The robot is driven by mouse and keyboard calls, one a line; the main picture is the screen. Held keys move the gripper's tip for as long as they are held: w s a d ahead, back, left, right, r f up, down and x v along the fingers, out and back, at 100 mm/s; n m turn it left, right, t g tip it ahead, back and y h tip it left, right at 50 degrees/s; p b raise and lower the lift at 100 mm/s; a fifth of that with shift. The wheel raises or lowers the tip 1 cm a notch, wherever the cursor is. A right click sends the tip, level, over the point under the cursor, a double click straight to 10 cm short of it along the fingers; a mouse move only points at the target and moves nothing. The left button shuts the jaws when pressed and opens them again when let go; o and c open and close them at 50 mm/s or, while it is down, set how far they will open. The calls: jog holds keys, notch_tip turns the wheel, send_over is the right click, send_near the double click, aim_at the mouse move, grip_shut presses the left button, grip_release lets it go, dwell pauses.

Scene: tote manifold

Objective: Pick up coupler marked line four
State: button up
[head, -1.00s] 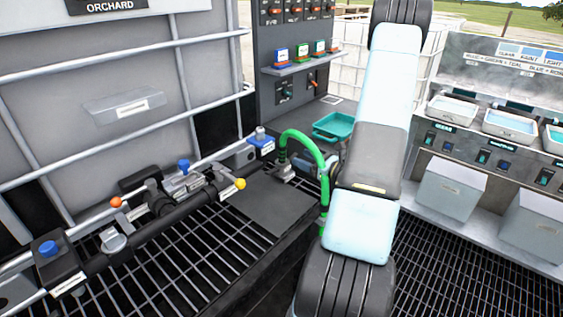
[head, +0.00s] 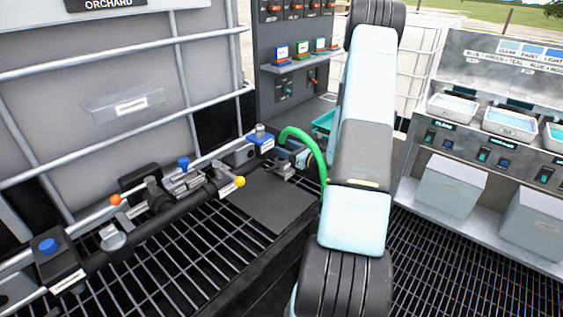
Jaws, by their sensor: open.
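A bright green hose (head: 308,143) arches above a dark plate at the end of the grating. Its left end drops to a small grey metal fitting (head: 284,171), likely a coupler, on the plate; no line-four marking is readable. My gripper (head: 300,158) shows only in part, small and bluish-grey, under the hose arch just right of that fitting. It is open, and no object shows held in it. My arm hides the rest of the gripper and the hose's right end. Whether gripper and fitting touch cannot be told.
A black pipe manifold (head: 140,235) with blue, orange and yellow knobs runs along the left, before a caged tote (head: 90,75). A blue labelled block (head: 262,143) stands left of the hose. A teal tray (head: 323,122) is partly hidden. Shelves with bins (head: 449,187) line the right.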

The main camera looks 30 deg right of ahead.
aim_at(278, 144)
jog(key=x, duration=0.4)
jog(key=shift+w+f, duration=0.15)
jog(key=shift+w, duration=0.05)
grip_shut()
dwell(0.3)
